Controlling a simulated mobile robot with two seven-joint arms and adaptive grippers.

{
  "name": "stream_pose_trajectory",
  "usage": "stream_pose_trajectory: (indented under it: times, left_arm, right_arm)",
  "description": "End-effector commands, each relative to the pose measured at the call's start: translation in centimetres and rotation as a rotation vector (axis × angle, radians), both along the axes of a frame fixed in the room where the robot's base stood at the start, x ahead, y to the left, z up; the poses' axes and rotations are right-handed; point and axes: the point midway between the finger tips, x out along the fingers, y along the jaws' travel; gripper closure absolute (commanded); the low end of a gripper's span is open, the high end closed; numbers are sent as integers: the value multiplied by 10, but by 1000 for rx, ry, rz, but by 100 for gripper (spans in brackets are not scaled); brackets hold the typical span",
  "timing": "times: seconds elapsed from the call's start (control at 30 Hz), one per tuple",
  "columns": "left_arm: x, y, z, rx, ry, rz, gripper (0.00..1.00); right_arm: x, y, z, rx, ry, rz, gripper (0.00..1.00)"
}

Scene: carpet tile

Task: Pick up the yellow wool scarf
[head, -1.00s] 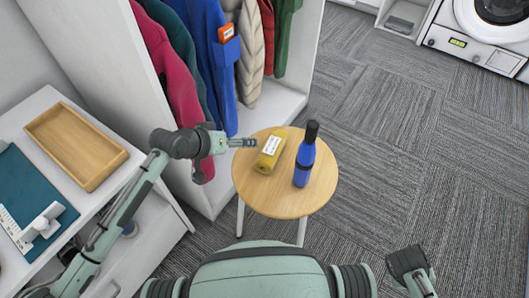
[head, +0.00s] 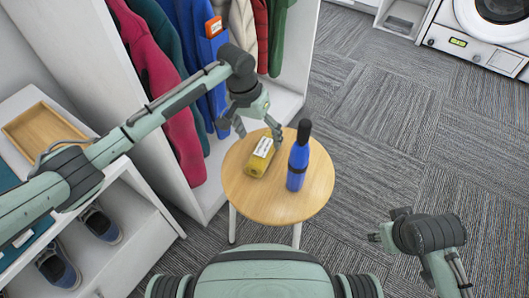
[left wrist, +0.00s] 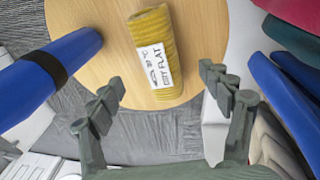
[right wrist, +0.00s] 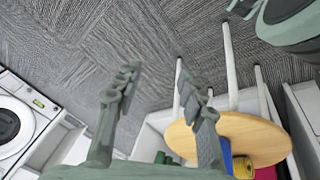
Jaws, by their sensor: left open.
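The yellow wool scarf (head: 258,163) is rolled up and lies on the round wooden table, with a white label reading "FLAT" on it. It also shows in the left wrist view (left wrist: 173,90), just beyond and between the fingers. My left gripper (head: 258,133) is open and empty above the far side of the scarf, pointing down. In the left wrist view its fingers (left wrist: 162,95) stand apart. My right gripper (right wrist: 160,95) is open and empty, away to the right of the table. The scarf's end shows in the right wrist view (right wrist: 243,167).
A blue bottle (head: 298,162) with a dark cap stands on the table (head: 275,205), right of the scarf. An open wardrobe with hanging coats (head: 165,85) is behind left. A shelf with a wooden tray (head: 42,135) is at left. Carpet (head: 400,130) is clear at right.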

Motion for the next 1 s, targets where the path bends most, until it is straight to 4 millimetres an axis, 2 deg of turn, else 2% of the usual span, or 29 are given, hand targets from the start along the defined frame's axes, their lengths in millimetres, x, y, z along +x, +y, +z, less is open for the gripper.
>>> stream_pose_trajectory:
  times: [0.03, 0.2, 0.5, 0.93, 1.0]
  left_arm:
    - [-2, -2, -11, 1, 3, 1, 22]
    - [-1, -7, -31, 0, -1, 0, 22]
    - [-1, -8, -36, -1, -2, 0, 22]
    - [-1, -8, -36, -1, -2, 0, 74]
    - [-1, -8, -36, -1, -2, 0, 78]
  right_arm:
    - [-1, 0, 2, -2, -2, 0, 60]
    - [-5, -1, 10, -7, -4, -3, 60]
    - [-5, -1, 14, -7, -9, -3, 60]
    - [-6, -1, 13, -8, -6, -4, 60]
    - [-6, -1, 13, -8, -5, -4, 60]
